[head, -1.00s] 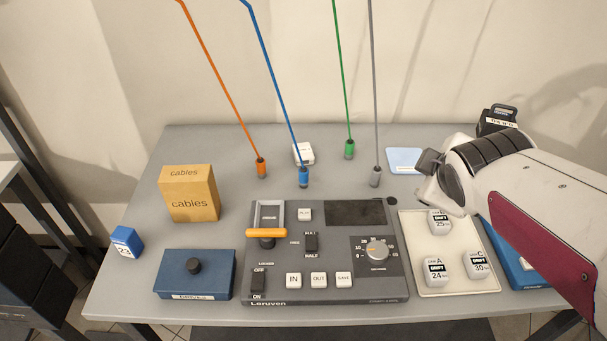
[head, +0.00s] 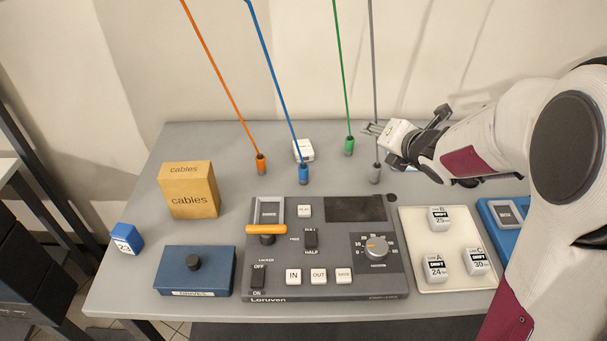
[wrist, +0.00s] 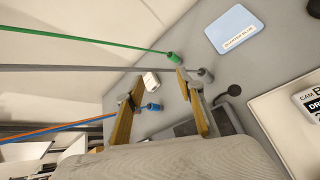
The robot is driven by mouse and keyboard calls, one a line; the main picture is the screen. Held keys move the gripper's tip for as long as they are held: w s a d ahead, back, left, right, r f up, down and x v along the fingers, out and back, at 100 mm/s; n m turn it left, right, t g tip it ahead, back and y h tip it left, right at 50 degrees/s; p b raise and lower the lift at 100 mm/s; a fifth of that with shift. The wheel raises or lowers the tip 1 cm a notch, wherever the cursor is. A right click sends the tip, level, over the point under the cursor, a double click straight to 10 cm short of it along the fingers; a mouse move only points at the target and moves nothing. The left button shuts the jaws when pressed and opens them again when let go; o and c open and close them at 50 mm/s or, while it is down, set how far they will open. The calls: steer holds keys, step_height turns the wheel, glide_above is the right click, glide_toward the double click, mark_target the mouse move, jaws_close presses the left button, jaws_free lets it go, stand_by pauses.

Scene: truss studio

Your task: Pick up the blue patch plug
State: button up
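The blue patch plug (head: 303,174) stands upright at the back middle of the table, with its blue cable running up and left. It also shows in the wrist view (wrist: 153,107), between my two fingers and beyond them. My gripper (head: 371,129) is above the table's back right part, to the right of the blue plug and apart from it, close to the grey cable. In the wrist view my gripper's fingers (wrist: 160,80) are spread wide with nothing held between them.
An orange plug (head: 261,165) stands left of the blue one; a green plug (head: 349,146) and a grey plug (head: 375,174) stand right. A white block (head: 303,151) is just behind it. The control console (head: 325,285) lies in front. Taut cables rise from the plugs.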

steer(key=w+a+f+n+g+y, duration=0.1)
steer(key=w+a+f+n+y, duration=0.1)
steer(key=a+f+n+y, duration=0.4)
steer(key=n+g+y, duration=0.2)
steer(key=n, duration=0.6)
glide_toward(307, 170)
steer(key=shift+w+a, duration=0.1)
steer(key=shift+w, duration=0.2)
steer(key=shift+s+a+f+n, duration=0.2)
steer(key=shift+a+f+n, duration=0.1)
steer(key=shift+n, duration=0.3)
steer(key=shift+x, duration=1.3)
steer(key=shift+w, duration=0.1)
steer(key=shift+x, duration=2.5)
steer(key=shift+w+r, duration=0.1)
steer(key=shift+w, duration=0.05)
